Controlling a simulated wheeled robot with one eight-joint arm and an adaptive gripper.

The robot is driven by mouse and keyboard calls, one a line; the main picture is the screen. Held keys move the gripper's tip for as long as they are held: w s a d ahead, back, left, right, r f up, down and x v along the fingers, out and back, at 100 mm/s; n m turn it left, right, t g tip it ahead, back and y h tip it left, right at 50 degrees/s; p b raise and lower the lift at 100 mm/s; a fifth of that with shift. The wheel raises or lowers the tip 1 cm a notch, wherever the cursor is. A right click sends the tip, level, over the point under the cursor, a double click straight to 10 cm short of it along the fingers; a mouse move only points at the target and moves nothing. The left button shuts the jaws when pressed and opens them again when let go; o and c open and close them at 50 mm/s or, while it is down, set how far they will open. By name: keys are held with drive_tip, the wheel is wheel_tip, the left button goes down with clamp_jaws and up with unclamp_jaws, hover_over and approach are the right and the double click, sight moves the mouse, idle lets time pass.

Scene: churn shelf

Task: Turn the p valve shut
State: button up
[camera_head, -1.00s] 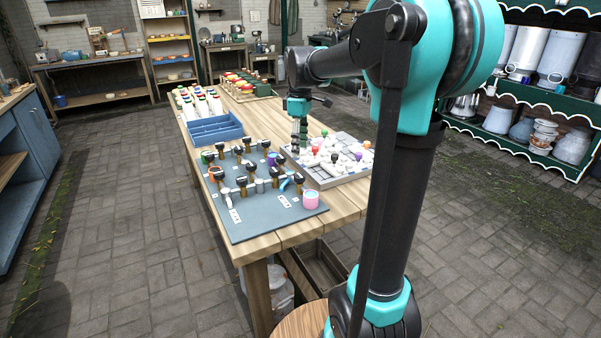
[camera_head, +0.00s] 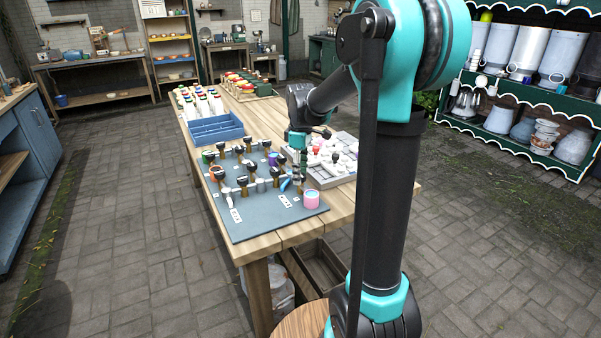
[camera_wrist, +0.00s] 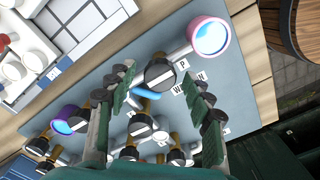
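The p valve (camera_wrist: 160,73) has a black round cap with a white bar across it, on a brass body. It stands beside a white label marked P (camera_wrist: 183,65) on the grey-blue board. My gripper (camera_wrist: 158,80) is open, one green-and-black finger on each side of the valve in the wrist view. I cannot tell whether either finger touches the cap. In the head view my gripper (camera_head: 299,168) points down at the board's right side, and the valve is largely hidden there.
A pink cup (camera_head: 311,199) stands close to the p valve on the board (camera_head: 262,220). Several similar black-capped valves and white pipes crowd nearby. A tray (camera_head: 330,181) of white fittings lies to the right, and a blue bin (camera_head: 215,131) sits behind.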

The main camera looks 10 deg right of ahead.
drive_tip(key=c, duration=1)
drive_tip(key=shift+c, duration=0.2)
drive_tip(key=m, duration=0.4)
drive_tip(key=shift+m, duration=0.4)
drive_tip(key=m, duration=0.4)
drive_tip(key=shift+m, duration=0.3)
drive_tip(key=m, duration=0.4)
drive_tip(key=shift+m, duration=2.3)
